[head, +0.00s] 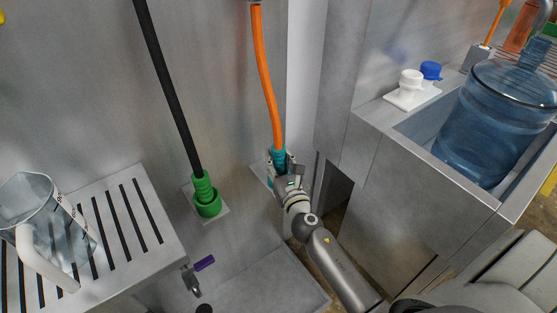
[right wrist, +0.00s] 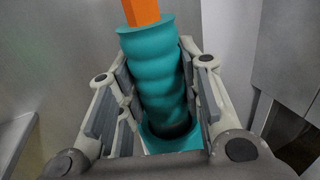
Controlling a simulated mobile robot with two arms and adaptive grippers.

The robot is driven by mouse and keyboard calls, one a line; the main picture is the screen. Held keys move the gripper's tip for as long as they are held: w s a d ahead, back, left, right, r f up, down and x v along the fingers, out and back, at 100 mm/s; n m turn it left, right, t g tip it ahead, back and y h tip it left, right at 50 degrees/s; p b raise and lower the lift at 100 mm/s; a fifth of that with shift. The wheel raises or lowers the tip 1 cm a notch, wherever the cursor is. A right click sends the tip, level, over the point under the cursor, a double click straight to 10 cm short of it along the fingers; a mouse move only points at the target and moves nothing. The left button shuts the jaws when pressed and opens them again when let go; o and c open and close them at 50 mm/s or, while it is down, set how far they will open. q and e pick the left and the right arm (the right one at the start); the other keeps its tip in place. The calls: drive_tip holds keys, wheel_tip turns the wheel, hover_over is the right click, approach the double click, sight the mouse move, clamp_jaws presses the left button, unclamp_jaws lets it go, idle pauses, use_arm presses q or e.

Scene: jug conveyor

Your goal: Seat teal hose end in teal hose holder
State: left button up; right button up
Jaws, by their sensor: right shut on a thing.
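The teal hose end (head: 278,154) hangs on an orange hose (head: 267,85) in the head view. In the right wrist view the ribbed teal hose end (right wrist: 152,72) stands nearly upright between the fingers. My right gripper (head: 284,170) is shut on it. The teal hose holder (right wrist: 176,144) is a ring below the hose end, whose lower tip appears to be within the ring. How deep it sits cannot be told. In the head view the gripper mostly hides the holder. My left gripper is not in view.
A green hose end on a black hose stands in a green holder (head: 208,206) to the left. A slatted rack (head: 135,215) with a clear pitcher (head: 45,215) is farther left. A basin (head: 495,207) with a blue jug (head: 490,125) and white and blue caps (head: 411,80) are right.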

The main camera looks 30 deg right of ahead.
drive_tip(key=shift+f+b, duration=0.6)
drive_tip(key=shift+f, duration=0.1)
drive_tip(key=o, duration=1.2)
drive_tip(key=shift+o, duration=0.2)
drive_tip(key=shift+s, duration=0.1)
drive_tip(key=s+a, duration=0.2)
drive_tip(key=s, duration=0.9)
drive_tip(key=shift+s+a, duration=0.15)
drive_tip(key=shift+s, duration=0.15)
